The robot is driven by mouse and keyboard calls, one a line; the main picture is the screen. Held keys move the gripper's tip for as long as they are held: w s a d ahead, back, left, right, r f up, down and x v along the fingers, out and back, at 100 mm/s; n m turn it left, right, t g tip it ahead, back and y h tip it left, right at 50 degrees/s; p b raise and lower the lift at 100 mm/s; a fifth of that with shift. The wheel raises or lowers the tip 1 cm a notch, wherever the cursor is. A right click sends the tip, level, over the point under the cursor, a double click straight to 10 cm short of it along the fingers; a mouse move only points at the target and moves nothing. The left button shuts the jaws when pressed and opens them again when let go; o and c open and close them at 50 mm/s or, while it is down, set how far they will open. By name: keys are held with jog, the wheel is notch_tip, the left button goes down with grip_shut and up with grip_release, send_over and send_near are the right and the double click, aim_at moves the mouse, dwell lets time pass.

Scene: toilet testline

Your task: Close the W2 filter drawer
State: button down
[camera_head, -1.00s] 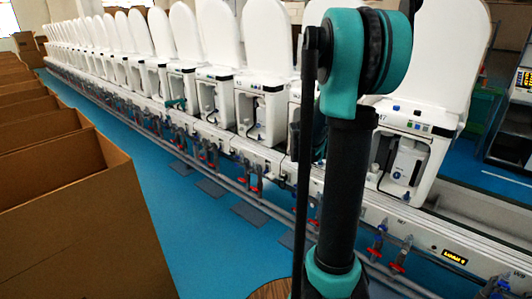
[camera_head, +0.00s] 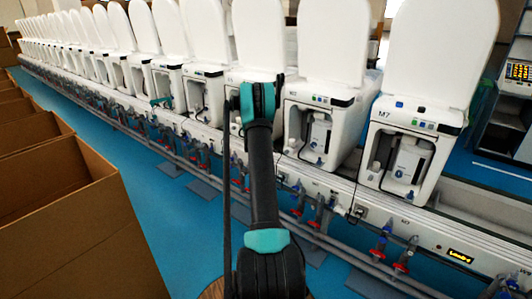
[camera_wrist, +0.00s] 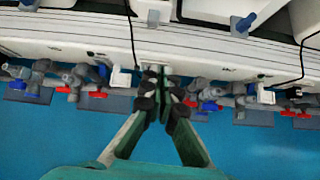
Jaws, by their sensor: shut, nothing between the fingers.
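My gripper (camera_wrist: 163,82) shows in the wrist view with its dark fingertips together and nothing visible between them. Its tips are at the lower edge of the white testline rail (camera_wrist: 60,35), just below it in the picture. I cannot tell if they touch it. In the head view the gripper is hidden and only my arm shows. I cannot make out which part is the W2 filter drawer, or how far open it is, and no W2 label is readable. A small white fitting (camera_wrist: 121,77) sits left of the fingertips, and another (camera_wrist: 265,95) far to their right.
Red and blue valves (camera_wrist: 215,100) with grey pipes line the rail on both sides of my gripper. A row of white toilets, including the M7 unit (camera_head: 405,160), stands on the line. Brown cartons (camera_head: 75,220) are at the left. Blue floor (camera_head: 185,235) between is clear.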

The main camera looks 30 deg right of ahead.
aim_at(290, 150)
jog(key=w+d+f+n, duration=0.1)
jog(key=w+d+f, duration=0.5)
jog(key=d+f, duration=0.2)
jog(key=shift+w+d+f, duration=0.2)
jog(key=shift+d+f, duration=0.05)
jog(key=shift+d, duration=0.9)
